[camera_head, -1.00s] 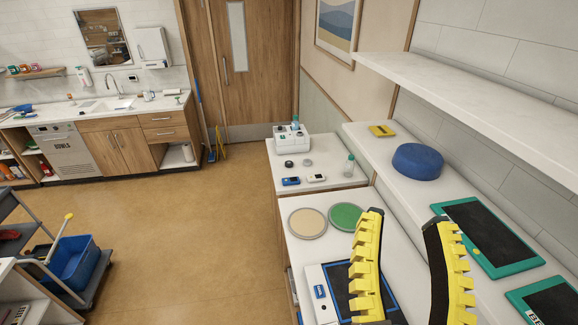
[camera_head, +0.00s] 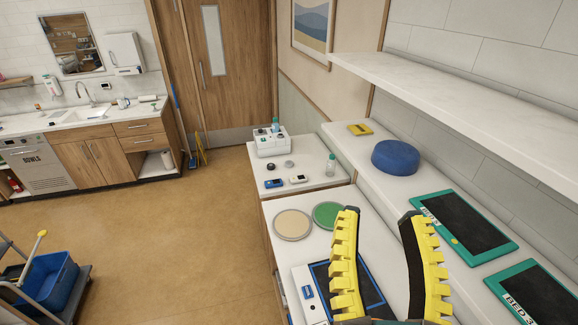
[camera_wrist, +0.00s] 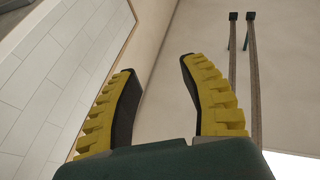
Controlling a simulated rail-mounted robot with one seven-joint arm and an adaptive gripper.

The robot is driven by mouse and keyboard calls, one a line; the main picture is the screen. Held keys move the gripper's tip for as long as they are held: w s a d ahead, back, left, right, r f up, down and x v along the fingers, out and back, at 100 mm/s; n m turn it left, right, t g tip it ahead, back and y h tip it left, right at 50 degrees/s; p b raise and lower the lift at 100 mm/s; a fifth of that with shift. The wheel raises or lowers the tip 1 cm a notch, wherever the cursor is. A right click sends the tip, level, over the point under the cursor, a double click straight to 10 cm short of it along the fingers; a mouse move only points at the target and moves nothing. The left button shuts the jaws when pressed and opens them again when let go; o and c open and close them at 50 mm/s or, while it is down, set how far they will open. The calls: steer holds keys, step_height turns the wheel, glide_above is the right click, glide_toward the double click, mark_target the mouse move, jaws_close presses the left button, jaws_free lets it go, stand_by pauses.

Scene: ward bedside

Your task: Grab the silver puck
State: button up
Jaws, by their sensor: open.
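The silver puck (camera_head: 289,164) is a small grey disc on the far white counter, beside a similar dark puck (camera_head: 271,167) to its left. It lies in front of the white box-like device. My gripper (camera_head: 382,212) has yellow ribbed fingers with dark pads and is open and empty. In the head view it is in the foreground, nearer than the puck and to its right. In the wrist view my gripper (camera_wrist: 157,65) is open with nothing between the fingers; the puck is not in that view.
A clear bottle (camera_head: 331,166), a blue device (camera_head: 274,183) and a white device (camera_head: 298,179) lie near the puck. Beige (camera_head: 293,225) and green (camera_head: 327,215) discs lie on the nearer counter. A blue round object (camera_head: 396,157) sits on the right ledge, under a white shelf (camera_head: 450,95).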

stand_by(0.4)
steer(key=o, duration=0.9)
